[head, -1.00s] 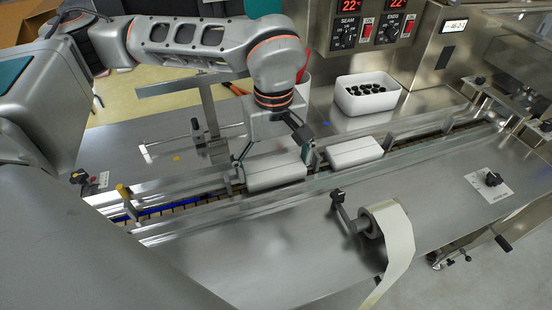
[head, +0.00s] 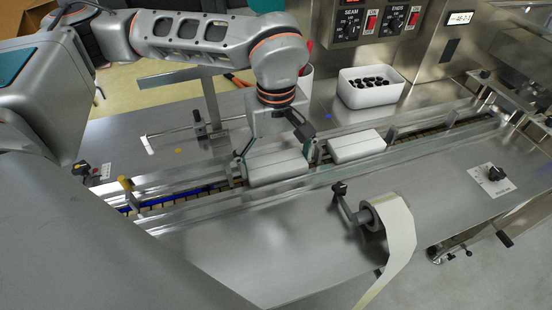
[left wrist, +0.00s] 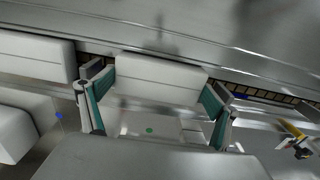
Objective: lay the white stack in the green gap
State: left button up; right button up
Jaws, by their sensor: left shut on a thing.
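My left gripper (head: 276,158) is shut on a white stack (head: 278,169), a long white block, with one teal-padded finger at each end. The held stack is at the conveyor channel between the metal rails; I cannot tell whether it touches the bottom. In the left wrist view the white stack (left wrist: 160,78) lies between the fingers of my left gripper (left wrist: 154,102). A second white stack (head: 356,145) lies in the channel to the right. I see no green gap; the channel under the held stack is hidden. My right gripper is not in view.
A white bin (head: 370,90) with black pieces stands behind the channel. A film roll (head: 385,213) on a holder is in front. Blue shows in the channel's left end (head: 165,204). Upright metal guides stand along the channel. The front deck is mostly clear.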

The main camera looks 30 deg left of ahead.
pick_arm(q)
jog(key=shift+f, duration=0.1)
jog(key=o, duration=0.7)
jog(key=shift+c, duration=0.2)
notch_tip(320, 180, up, 12)
dwell(0.5)
